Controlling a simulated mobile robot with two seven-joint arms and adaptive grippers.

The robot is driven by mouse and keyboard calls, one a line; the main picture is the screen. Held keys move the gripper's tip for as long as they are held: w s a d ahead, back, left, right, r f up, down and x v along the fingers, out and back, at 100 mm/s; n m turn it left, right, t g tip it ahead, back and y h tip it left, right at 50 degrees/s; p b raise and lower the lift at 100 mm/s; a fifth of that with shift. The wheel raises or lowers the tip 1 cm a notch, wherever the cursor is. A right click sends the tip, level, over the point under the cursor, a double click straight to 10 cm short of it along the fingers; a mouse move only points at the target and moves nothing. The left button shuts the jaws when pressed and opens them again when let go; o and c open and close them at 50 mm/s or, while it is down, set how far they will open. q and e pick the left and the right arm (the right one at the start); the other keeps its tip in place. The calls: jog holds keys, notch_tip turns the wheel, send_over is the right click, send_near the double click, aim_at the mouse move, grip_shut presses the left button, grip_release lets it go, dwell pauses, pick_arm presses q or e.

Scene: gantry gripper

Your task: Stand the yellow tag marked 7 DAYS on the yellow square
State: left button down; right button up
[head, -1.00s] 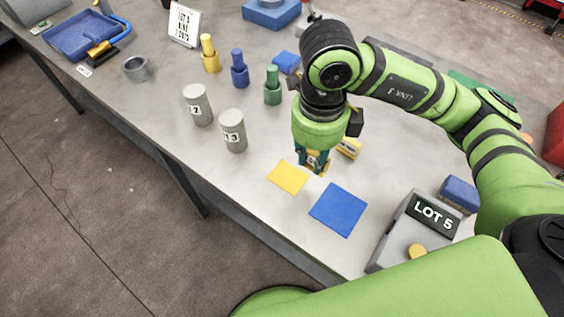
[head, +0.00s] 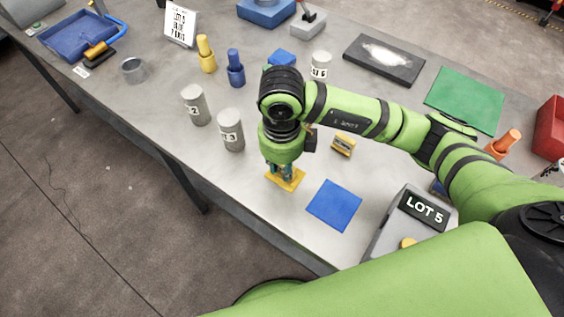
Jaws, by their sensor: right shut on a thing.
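My right gripper (head: 281,175) points down over the yellow square (head: 297,183) near the table's front edge. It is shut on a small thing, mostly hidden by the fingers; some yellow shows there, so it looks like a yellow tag. I cannot read its marking or tell whether its bottom touches the square. Another small yellow block-like tag (head: 343,144) with a dark label stands on the table to the right, its text unreadable. My left gripper is not in view.
A blue square (head: 334,205) lies to the right of the yellow one, then a grey box marked LOT 5 (head: 424,208). Grey numbered cylinders (head: 230,130) stand to the left. A green mat (head: 465,98) and dark plate (head: 384,59) lie at the back right.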

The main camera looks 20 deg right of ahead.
jog(key=shift+f, duration=0.2)
jog(key=o, duration=0.8)
jog(key=shift+o, duration=0.2)
jog(key=shift+r, duration=0.1)
jog(key=shift+r, duration=0.55)
notch_tip(320, 180, up, 11)
jog(key=b, duration=0.1)
